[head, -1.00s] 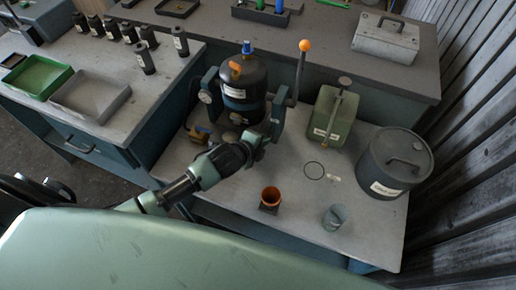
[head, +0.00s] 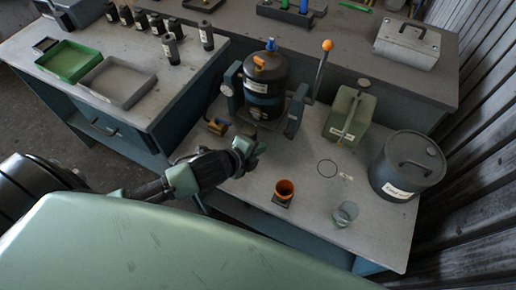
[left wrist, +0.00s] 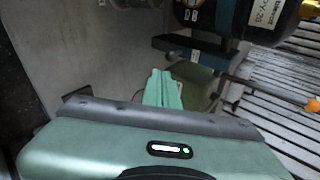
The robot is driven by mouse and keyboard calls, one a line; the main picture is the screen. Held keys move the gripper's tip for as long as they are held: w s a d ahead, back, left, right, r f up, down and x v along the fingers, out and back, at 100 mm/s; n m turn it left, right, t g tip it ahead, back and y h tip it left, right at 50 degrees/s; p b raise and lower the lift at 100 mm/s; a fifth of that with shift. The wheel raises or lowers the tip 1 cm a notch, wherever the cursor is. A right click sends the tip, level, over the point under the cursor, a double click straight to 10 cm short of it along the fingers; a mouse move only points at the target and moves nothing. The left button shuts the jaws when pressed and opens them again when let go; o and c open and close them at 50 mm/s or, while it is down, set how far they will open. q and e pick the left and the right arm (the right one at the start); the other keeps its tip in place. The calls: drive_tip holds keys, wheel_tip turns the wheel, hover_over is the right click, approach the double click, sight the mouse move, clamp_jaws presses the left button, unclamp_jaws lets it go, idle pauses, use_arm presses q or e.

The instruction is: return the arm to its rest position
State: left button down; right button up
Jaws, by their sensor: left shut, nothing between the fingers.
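My left gripper (head: 250,148) shows in the head view above the left part of the front table, just in front of the blower housing (head: 264,90). It is shut and empty. The housing is a dark cylinder with a blue cap, standing upright in a blue stand. In the left wrist view the shut green fingers (left wrist: 163,90) are in the middle, and part of the housing (left wrist: 232,14) shows at the top. My left arm runs back towards the lower left of the head view. My right gripper is not in view.
A lever with an orange knob (head: 326,45) rises beside the housing. A green canister (head: 345,118), a grey lidded drum (head: 408,165), an orange cup (head: 284,188) and a clear cup (head: 346,212) stand on the table. Trays (head: 122,82) sit on the left bench.

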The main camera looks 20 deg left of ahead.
use_arm(q)
drive_tip(key=shift+s+r, duration=0.2)
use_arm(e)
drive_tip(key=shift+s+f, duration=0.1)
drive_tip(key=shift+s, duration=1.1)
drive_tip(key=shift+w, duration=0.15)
